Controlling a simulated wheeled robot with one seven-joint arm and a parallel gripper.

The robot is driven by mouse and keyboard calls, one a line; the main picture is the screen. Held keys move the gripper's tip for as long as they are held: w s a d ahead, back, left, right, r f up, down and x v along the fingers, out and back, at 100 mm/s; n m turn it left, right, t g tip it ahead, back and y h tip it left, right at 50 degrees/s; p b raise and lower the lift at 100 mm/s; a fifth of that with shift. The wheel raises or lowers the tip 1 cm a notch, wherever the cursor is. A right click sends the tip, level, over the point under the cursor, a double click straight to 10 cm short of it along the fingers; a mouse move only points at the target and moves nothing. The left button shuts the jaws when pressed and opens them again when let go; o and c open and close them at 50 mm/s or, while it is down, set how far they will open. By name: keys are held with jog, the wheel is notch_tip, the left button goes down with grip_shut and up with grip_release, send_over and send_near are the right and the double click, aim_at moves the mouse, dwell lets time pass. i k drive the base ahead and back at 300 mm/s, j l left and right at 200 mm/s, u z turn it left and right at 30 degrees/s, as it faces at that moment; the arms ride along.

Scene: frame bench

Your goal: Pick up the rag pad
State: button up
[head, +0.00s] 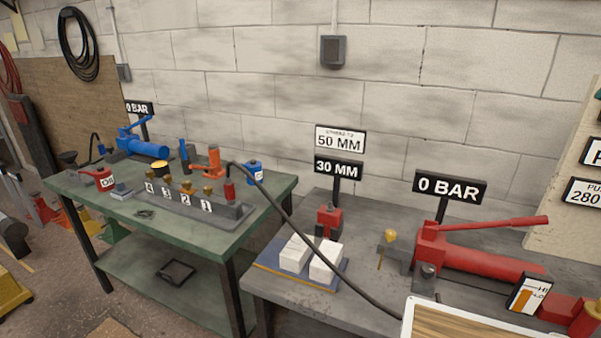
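A small flat grey-blue pad (121,191) lies on the left part of the green bench top (100,207); it looks most like the rag pad, but it is too small to be sure. It lies just right of a red container (101,179) with a white label. A small dark coil (145,213) lies in front of it, apart from it. My gripper is not in view.
A manifold block (190,207) with brass knobs and numbered tags stands on the green bench. A black hose (285,215) arcs across to the grey bench (300,291), which holds white blocks (326,261) and a red hand pump (470,252). A wood-topped board (460,325) fills the bottom right.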

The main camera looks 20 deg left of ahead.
aim_at(123, 193)
jog(key=u, duration=2.25)
jog(key=i+j+z, duration=0.2)
jog(key=i+j, duration=0.65)
jog(key=i, duration=0.3)
jog(key=i+j+z, duration=0.15)
jog(key=i+j, duration=0.85)
jog(key=i, duration=0.1)
